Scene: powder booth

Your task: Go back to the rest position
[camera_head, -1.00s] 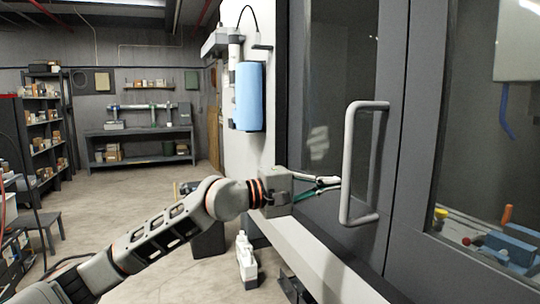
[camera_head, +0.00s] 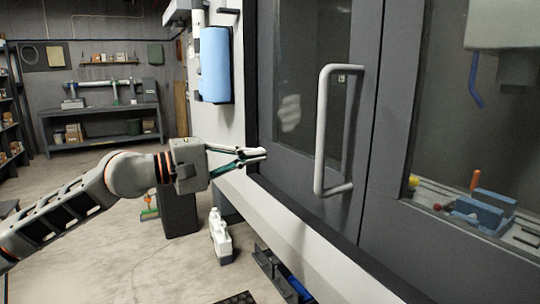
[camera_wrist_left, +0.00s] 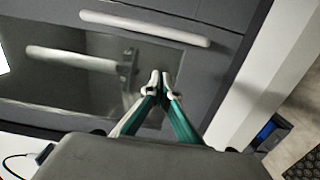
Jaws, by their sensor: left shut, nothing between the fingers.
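My left gripper (camera_head: 252,158) comes in from the left in the head view. It is shut and empty, with its fingertips to the left of the grey door handle (camera_head: 328,130) and apart from it. In the left wrist view the fingertips (camera_wrist_left: 160,82) meet in front of the dark door. The light handle bar (camera_wrist_left: 145,27) lies across the top of that view, clear of the fingers. My right gripper is not in view.
The grey booth door (camera_head: 400,130) with its window fills the right side. A blue cylinder (camera_head: 215,65) hangs on the white wall panel. White bottles (camera_head: 220,236) stand on the floor below my arm. A workbench (camera_head: 100,125) is at the back; open floor lies at left.

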